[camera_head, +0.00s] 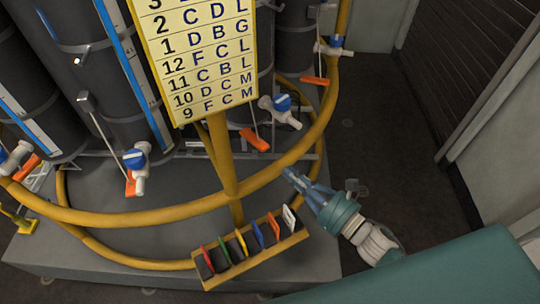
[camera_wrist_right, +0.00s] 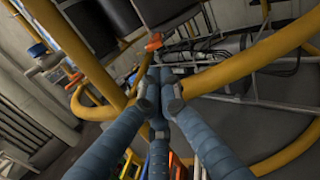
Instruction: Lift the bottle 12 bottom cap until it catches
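Tall black bottles (camera_head: 105,70) stand in a ring behind a yellow rail. Their lower ends carry white valves with blue parts (camera_head: 282,103) and orange tabs (camera_head: 255,139). I cannot read which bottle is number 12, nor single out its bottom cap. My right gripper (camera_head: 289,174) is beside the yellow rail, below and right of the nearest orange tab, and apart from it. In the right wrist view its blue fingers (camera_wrist_right: 160,93) converge with tips close together, nothing visible between them. An orange tab (camera_wrist_right: 154,42) shows beyond the tips. My left gripper is not in view.
A curved yellow rail (camera_head: 290,158) runs between me and the bottles. A yellow sign (camera_head: 205,55) lists numbers and letters, with 12 reading F C L. A rack (camera_head: 262,262) of coloured cards is below. Dark floor (camera_head: 385,140) is clear at right, beside a shuttered wall.

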